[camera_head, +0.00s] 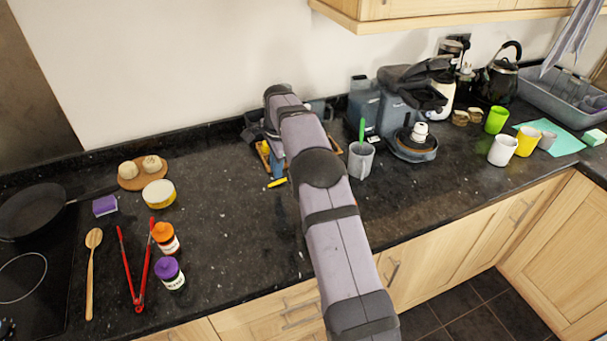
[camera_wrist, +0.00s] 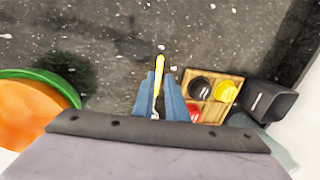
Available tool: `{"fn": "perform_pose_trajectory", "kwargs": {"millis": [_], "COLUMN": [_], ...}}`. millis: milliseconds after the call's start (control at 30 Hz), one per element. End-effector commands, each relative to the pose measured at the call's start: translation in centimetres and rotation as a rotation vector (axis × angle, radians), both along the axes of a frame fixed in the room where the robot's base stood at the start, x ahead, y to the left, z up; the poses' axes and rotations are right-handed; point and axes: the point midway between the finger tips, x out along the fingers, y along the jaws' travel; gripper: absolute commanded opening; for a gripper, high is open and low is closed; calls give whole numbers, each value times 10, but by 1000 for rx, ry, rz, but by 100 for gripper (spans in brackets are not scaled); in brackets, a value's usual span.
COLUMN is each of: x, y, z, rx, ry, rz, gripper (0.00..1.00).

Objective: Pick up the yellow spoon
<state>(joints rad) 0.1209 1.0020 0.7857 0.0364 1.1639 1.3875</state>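My gripper (camera_wrist: 160,76) has blue fingers, which stand apart on either side of the spoon, with a narrow gap showing at the right. In the head view a blue finger of my gripper (camera_head: 278,164) shows just behind the spoon; the rest is hidden by my arm.
A wooden tray (camera_wrist: 237,82) with black, yellow and red round items is close right of my fingers. A green-rimmed orange round thing (camera_wrist: 30,110) is at left. A grey mug (camera_head: 360,162) stands right of my arm. Open counter (camera_head: 225,190) lies left of the spoon.

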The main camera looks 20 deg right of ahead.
Motion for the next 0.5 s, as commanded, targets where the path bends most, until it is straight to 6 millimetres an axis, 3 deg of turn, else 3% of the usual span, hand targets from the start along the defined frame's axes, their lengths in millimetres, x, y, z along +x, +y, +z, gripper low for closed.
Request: {"fn": "perform_pose_trajectory", "kwargs": {"millis": [267,500], "x": [1,6], "y": [1,1], "z": [-9,-39], "rx": [1,0], "ry": [2,3], "rz": [1,2], "gripper": [12,12]}}
